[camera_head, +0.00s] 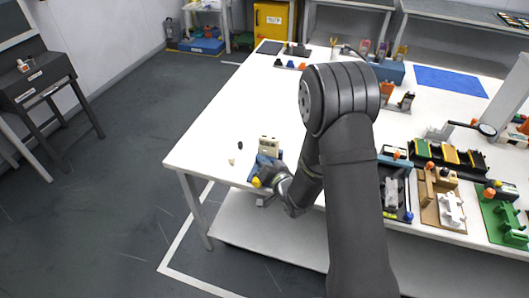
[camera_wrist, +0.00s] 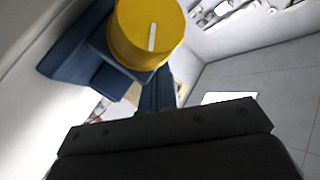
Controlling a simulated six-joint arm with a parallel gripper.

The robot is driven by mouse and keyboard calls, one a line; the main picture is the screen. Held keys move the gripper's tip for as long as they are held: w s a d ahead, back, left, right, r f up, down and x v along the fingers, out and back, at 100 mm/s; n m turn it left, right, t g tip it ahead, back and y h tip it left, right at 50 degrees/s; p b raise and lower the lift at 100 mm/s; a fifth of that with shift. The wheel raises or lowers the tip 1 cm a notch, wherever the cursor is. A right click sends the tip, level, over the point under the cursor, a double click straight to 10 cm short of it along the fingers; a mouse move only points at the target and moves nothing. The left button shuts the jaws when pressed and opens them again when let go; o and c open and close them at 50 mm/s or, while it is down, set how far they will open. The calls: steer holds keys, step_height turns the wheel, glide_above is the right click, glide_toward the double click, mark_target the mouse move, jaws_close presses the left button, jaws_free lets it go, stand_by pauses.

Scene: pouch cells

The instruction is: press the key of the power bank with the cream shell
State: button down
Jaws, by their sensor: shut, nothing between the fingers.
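A small cream block (camera_head: 269,145), which looks like the cream-shelled power bank, stands upright near the front left corner of the white table. A blue fixture (camera_head: 263,160) is at its base. A yellow round knob (camera_head: 257,182) shows at the front of the fixture. My gripper (camera_head: 273,173) is shut and empty, low at the table's front edge, close beside the fixture. In the wrist view, the yellow knob (camera_wrist: 147,32) with a white line sits on the blue fixture (camera_wrist: 75,50). The key is not clear in either view, and I cannot tell whether my gripper touches anything.
Two small objects, one dark (camera_head: 240,145) and one pale (camera_head: 231,161), lie left of the fixture. Trays with coloured parts (camera_head: 450,160) fill the table's right side. A blue mat (camera_head: 450,81) lies at the back right. The left middle of the table is clear.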

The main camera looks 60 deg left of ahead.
steer(key=shift+w, duration=0.1)
stand_by(0.3)
steer(key=shift+w+a, duration=0.2)
steer(key=shift+a, duration=0.1)
steer(key=shift+w+a, duration=0.25)
stand_by(0.9)
steer(key=shift+s+d, duration=0.55)
steer(key=shift+s+d, duration=0.1)
steer(key=shift+s+d, duration=1.7)
